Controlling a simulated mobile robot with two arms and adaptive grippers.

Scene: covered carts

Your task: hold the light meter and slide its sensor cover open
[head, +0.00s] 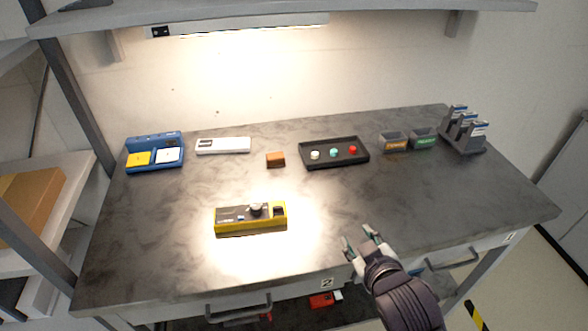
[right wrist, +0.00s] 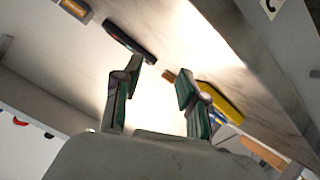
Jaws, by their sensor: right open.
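A yellow device with a dark top face, a rounded grey knob or dome and a small dark recess at its right end lies on the front middle of the bench; it looks like the light meter (head: 251,229). Its yellow body also shows in the right wrist view (right wrist: 222,102), partly behind a finger. I cannot tell which part is the sensor cover or how it stands. My right gripper (head: 362,243) is open and empty, near the front edge, right of the meter and apart from it. Its two fingers show spread in the right wrist view (right wrist: 157,95). My left gripper is not in view.
The right front surface is clear.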

